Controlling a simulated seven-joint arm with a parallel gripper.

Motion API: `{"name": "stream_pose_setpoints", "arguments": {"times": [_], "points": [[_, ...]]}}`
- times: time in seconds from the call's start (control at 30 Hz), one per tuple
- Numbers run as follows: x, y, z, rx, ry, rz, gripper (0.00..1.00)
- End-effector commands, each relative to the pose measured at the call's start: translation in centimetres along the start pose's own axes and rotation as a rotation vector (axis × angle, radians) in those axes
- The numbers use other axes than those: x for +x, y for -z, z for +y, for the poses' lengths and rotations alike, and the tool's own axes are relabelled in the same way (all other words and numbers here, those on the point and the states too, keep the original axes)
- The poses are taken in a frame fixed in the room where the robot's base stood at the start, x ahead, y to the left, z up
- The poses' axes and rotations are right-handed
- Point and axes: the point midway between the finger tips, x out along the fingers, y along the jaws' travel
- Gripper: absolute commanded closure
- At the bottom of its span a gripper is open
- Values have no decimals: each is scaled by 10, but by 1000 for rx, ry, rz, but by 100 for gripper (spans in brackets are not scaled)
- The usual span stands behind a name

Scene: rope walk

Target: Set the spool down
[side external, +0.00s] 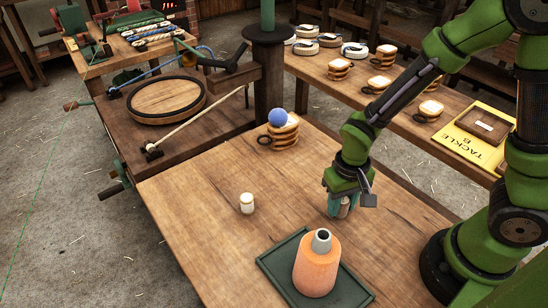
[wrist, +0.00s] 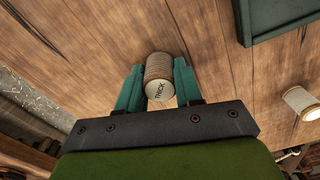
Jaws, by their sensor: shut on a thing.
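My gripper (side external: 341,207) is low over the right part of the wooden work table (side external: 200,215). In the wrist view its two green fingers (wrist: 159,88) are closed on the sides of a spool (wrist: 158,68). The spool is wound with tan cord, and its pale end cap carries dark lettering, perhaps "THICK". In the side view the fingers mostly hide it. I cannot tell whether it touches the table. A second pale spool (side external: 247,204) stands upright to the left, apart from my gripper; a similar one shows in the wrist view (wrist: 302,103).
A dark green tray (side external: 270,265) with an orange cone (side external: 316,268) lies near the front. A blue ball (side external: 278,117) sits on a stacked wooden block (side external: 280,132) at the back.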

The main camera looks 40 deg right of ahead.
Motion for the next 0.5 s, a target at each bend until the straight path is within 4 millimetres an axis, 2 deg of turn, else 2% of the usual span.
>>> {"name": "stream_pose_setpoints", "arguments": {"times": [0.3,0.33,0.5], "points": [[3,0,0,0,0,0,94],[3,0,0,0,0,-1,64],[3,0,0,0,0,0,40]]}}
